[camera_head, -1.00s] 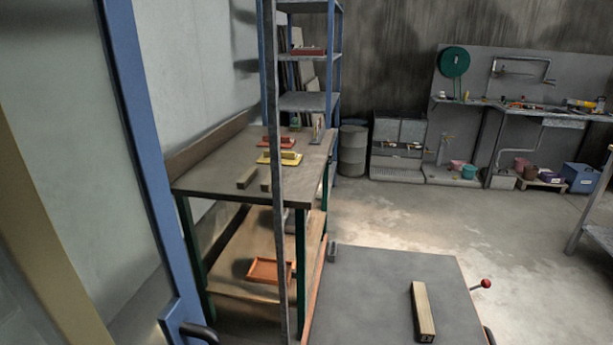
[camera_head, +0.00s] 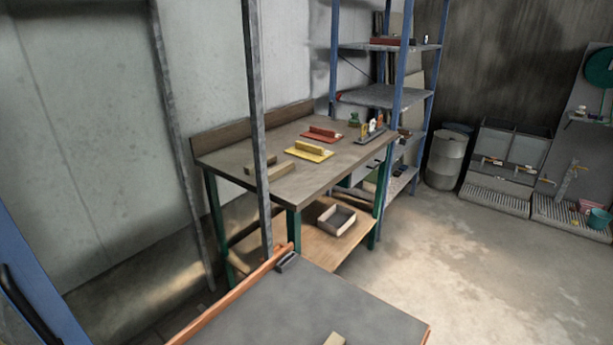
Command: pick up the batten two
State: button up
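My gripper is not in view.
The workbench (camera_head: 225,158) also holds a yellow float (camera_head: 309,152), a red float (camera_head: 321,134) and small bottles. A thin post (camera_head: 256,120) stands before it. The grey table (camera_head: 290,310) has an orange edge rail. Open floor (camera_head: 480,270) lies right.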

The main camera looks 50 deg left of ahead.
aim_at(281, 170)
jog(key=i+l, duration=0.15)
jog(key=l, duration=0.2)
jog(key=i+l+z, duration=0.1)
jog(key=l, duration=0.25)
jog(key=i+l, duration=0.25)
jog(key=i+l+z, duration=0.1)
jog(key=l, duration=0.35)
jog(key=i+u, duration=0.15)
jog(key=i, duration=0.25)
jog(key=i+l+u, duration=0.15)
jog(key=i, duration=0.2)
jog(key=i+l+u, duration=0.15)
jog(key=i, duration=0.25)
jog(key=i+u, duration=0.15)
jog(key=i, duration=1.75)
jog(key=i+u, duration=0.7)
jog(key=i, duration=0.2)
jog(key=i+l+u, duration=0.3)
jog(key=i, duration=0.15)
jog(key=i+l+u, duration=0.2)
jog(key=i+u, duration=0.45)
jog(key=u, duration=0.2)
jog(key=i+u, duration=0.45)
jog(key=i+l+u, duration=0.15)
jog(key=u, duration=0.35)
jog(key=i+l+u, duration=0.3)
jog(key=u, duration=0.2)
jog(key=i+l+u, duration=0.3)
jog(key=i+j, duration=0.1)
jog(key=i, duration=0.45)
